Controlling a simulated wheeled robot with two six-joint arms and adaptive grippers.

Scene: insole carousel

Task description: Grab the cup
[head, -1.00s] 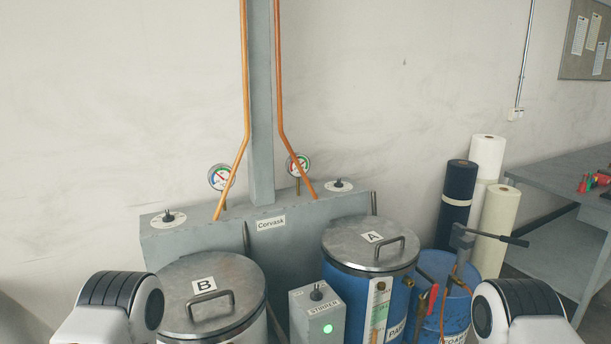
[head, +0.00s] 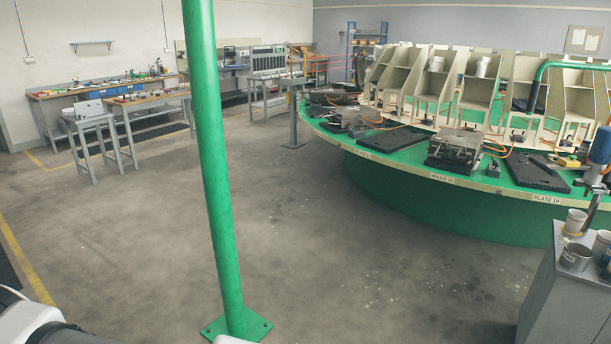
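Several cup-like containers stand together on a grey cabinet (head: 556,298) at the right edge of the head view. One is a pale cup (head: 575,221) at the back. Another pale cup (head: 602,243) stands at the right, partly cut off by the picture edge. A wider container (head: 575,258) with a dark inside stands in front. I cannot tell which one is the task's cup. Neither gripper is in view.
A green post (head: 215,170) stands on the floor left of centre. A large round green carousel table (head: 400,180) with moulds, plates and upright cream holders fills the right. Workbenches (head: 110,103) line the back left. The grey floor (head: 370,270) between is open.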

